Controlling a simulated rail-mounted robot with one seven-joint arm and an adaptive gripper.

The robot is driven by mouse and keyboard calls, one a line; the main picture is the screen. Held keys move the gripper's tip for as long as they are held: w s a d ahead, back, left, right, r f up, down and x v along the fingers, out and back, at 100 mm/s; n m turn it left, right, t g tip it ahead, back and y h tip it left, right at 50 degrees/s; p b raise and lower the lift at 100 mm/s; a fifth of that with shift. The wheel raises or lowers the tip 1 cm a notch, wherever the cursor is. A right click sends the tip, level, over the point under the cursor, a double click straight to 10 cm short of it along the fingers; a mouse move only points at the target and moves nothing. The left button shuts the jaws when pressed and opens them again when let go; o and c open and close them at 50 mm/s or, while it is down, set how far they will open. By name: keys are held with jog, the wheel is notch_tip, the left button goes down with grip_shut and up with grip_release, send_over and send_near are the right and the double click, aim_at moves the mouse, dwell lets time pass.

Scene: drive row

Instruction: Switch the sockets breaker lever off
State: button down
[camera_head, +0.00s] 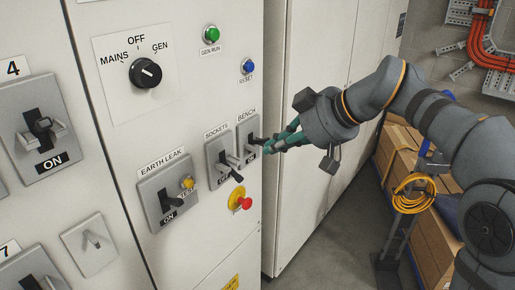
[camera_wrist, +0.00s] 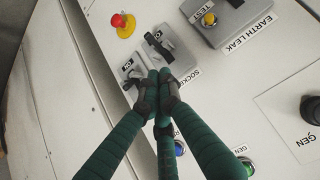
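The sockets breaker (camera_head: 214,153) is a grey plate with a dark lever (camera_head: 231,161), left of the bench breaker (camera_head: 243,131) on the panel. The lever sticks out; its small state label is too small to read surely. In the wrist view, which is turned over, the sockets breaker (camera_wrist: 182,61) and its lever (camera_wrist: 158,47) lie just beyond the fingertips. My gripper (camera_head: 268,146) has green fingers with dark tips, drawn together in the wrist view (camera_wrist: 158,92). The tips are close to the bench breaker, beside the sockets breaker; contact with the panel cannot be told. Nothing shows between them.
Below the sockets breaker is a red emergency button (camera_head: 246,203) on yellow. Left is the earth leak breaker (camera_head: 150,201) with a yellow test button (camera_head: 187,183). Above are the blue reset button (camera_head: 248,66) and the mains selector (camera_head: 145,73). Open floor (camera_head: 335,245) lies right of the panel.

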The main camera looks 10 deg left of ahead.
jog(key=shift+s+d+r, duration=0.25)
jog(key=shift+d, duration=0.3)
jog(key=shift+s+d+r, duration=0.2)
jog(key=shift+d, duration=0.3)
jog(key=shift+a, duration=0.1)
jog(key=a+r+x, duration=0.1)
jog(key=x, duration=1.2)
jog(key=shift+w+r, duration=0.2)
jog(key=shift+w, duration=0.05)
